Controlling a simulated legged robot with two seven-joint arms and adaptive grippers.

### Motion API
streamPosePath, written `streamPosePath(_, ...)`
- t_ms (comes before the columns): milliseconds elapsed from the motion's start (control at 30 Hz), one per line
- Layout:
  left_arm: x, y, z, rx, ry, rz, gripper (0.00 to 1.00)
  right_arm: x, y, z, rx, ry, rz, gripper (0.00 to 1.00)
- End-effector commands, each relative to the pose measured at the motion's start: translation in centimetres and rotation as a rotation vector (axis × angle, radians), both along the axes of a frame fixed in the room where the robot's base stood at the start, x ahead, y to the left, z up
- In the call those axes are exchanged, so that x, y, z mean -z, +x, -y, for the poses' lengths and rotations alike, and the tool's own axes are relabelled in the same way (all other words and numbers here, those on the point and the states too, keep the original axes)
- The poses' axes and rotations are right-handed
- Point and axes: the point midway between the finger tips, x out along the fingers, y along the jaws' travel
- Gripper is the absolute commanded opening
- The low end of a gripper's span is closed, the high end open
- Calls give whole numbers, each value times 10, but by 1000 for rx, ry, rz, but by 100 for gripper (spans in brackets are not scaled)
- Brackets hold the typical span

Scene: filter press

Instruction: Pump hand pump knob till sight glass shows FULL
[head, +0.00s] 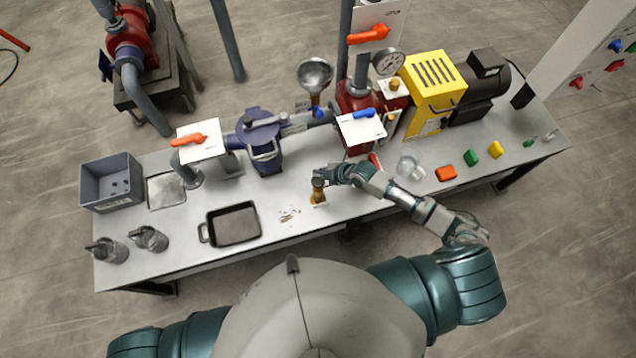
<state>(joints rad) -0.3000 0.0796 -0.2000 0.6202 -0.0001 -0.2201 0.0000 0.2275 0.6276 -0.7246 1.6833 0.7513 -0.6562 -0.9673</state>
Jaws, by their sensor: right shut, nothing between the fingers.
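A small brass-coloured upright piece with a dark top (318,196), which looks like the hand pump and its knob, stands near the front middle of the bench. My right gripper (328,176) is at its top, reaching in from the right. The gripper is shut with nothing held; whether it touches the knob I cannot tell. I cannot make out a sight glass or a FULL mark. My left gripper is out of view; only my left shoulder shows at the bottom left.
The bench (300,225) holds a black pan (236,226), a grey bin (111,182), two metal jugs and a blue strainer body (262,140). A red pump (357,105) and yellow guard (432,82) stand behind my right arm. A clear jar (408,166) is close to that arm.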

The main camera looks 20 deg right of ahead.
Motion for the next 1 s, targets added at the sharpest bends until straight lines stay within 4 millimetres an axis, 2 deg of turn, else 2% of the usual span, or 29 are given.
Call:
streamPosePath(33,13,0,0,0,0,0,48,14,0,0,0,0,-1,0)
streamPosePath(100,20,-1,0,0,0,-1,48,23,0,0,-1,0,-1,0)
streamPosePath(300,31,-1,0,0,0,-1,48,37,-1,0,-1,0,-1,0)
streamPosePath(1000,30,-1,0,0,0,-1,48,36,0,0,0,0,0,0)
